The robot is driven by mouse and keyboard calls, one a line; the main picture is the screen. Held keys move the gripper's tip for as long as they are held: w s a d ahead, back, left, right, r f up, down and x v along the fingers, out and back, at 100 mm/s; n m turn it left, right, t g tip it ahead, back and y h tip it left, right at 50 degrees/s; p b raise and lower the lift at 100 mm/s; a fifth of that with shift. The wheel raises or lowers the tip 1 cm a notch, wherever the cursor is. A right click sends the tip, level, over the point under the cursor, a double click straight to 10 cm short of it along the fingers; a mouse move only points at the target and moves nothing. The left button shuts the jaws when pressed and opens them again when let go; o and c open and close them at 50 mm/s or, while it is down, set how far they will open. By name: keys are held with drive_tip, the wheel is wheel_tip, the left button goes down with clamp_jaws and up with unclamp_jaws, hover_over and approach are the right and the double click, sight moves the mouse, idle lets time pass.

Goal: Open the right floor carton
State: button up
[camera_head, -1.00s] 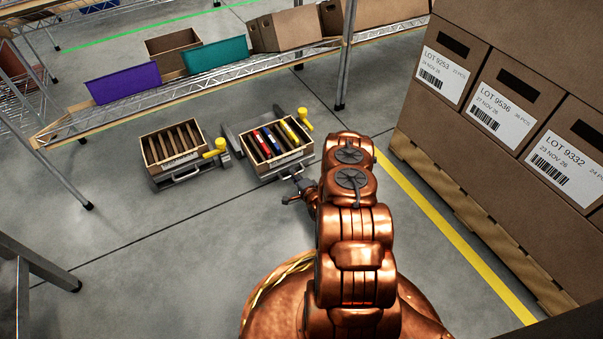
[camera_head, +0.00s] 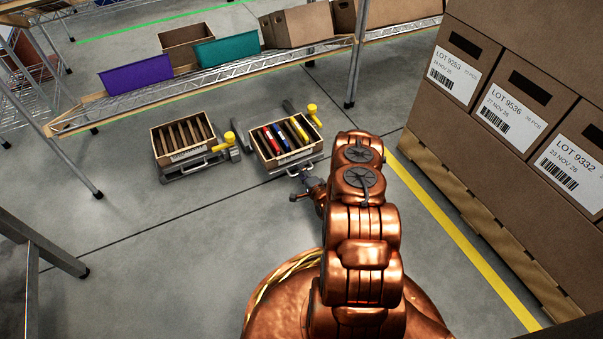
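The right floor carton (camera_head: 262,148) is a light brown box on a grey metal base with a front handle (camera_head: 299,160) and a yellow knob at its right. Its top is open, showing red, blue and yellow upright items inside. The left floor carton (camera_head: 158,147) stands beside it on a similar base, with brown dividers or slats inside. My gripper (camera_head: 302,184) is small and dark, just in front of the right carton's handle, and partly covered by my copper arm. I cannot tell whether it touches the handle or how far its fingers are apart.
A wire shelf (camera_head: 215,79) with purple and teal bins and brown boxes runs behind the cartons. Stacked labelled cartons (camera_head: 520,75) on a wooden pallet stand at the right, beyond a yellow floor line (camera_head: 450,228).

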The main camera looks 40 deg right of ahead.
drive_tip(key=shift+s, duration=0.1)
drive_tip(key=shift+v, duration=3.7)
